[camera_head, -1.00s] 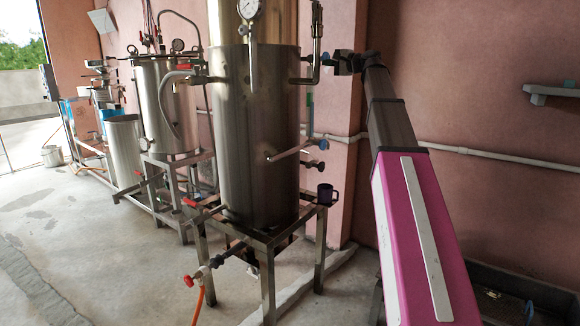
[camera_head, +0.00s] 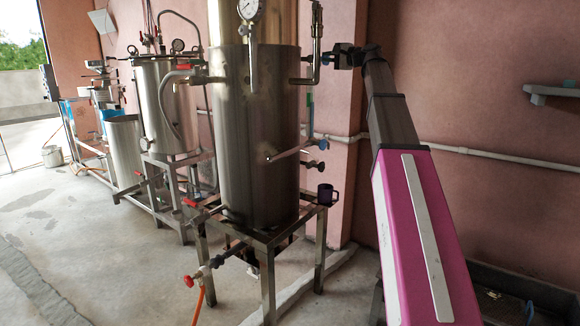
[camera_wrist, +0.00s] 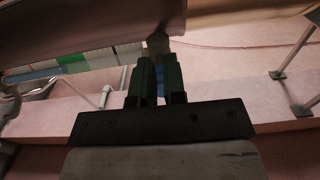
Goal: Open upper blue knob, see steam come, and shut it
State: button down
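The upper blue knob (camera_wrist: 159,71) shows in the wrist view as a bit of blue between my fingers, with a grey rounded valve end beyond it. My gripper (camera_wrist: 158,76) has its two dark green fingers close on either side of the knob, shut on it. In the head view my gripper (camera_head: 332,57) is at the upper right side of the tall steel tank (camera_head: 257,140), by the pipe there. It hides most of the knob in that view. No steam shows in either view.
A dark mug (camera_head: 326,195) stands on the steel stand (camera_head: 268,240). A pressure gauge (camera_head: 251,8) is on top. The pink wall is close behind.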

jog(key=shift+w+a+r, duration=0.25)
jog(key=shift+w+r, duration=0.45)
jog(key=shift+r, duration=0.3)
jog(key=shift+s+a+r, duration=0.15)
jog(key=shift+s, duration=0.2)
jog(key=v, duration=0.6)
jog(key=shift+s+f, duration=0.3)
jog(key=shift+f, duration=0.15)
jog(key=shift+a, duration=0.1)
jog(key=s+a+f+n+g+h, duration=0.1)
jog(key=s+f+g+h, duration=0.2)
jog(key=f, duration=2.1)
jog(key=s+a+f+n+g+h, duration=0.1)
jog(key=s+a+f+g+h, duration=0.2)
jog(key=f, duration=2)
jog(key=s+d+f+n+g+h, duration=0.2)
jog(key=s+f+h, duration=0.2)
jog(key=s+f, duration=0.9)
jog(key=s+d+f+n+g+h, duration=0.2)
jog(key=s+f+n+h, duration=0.1)
jog(key=s+f, duration=1)
notch_tip(320, 180, down, 4)
jog(key=shift+d+f+g+h, duration=0.15)
jog(key=shift+f+g+h, duration=0.15)
jog(key=shift+h, duration=0.5)
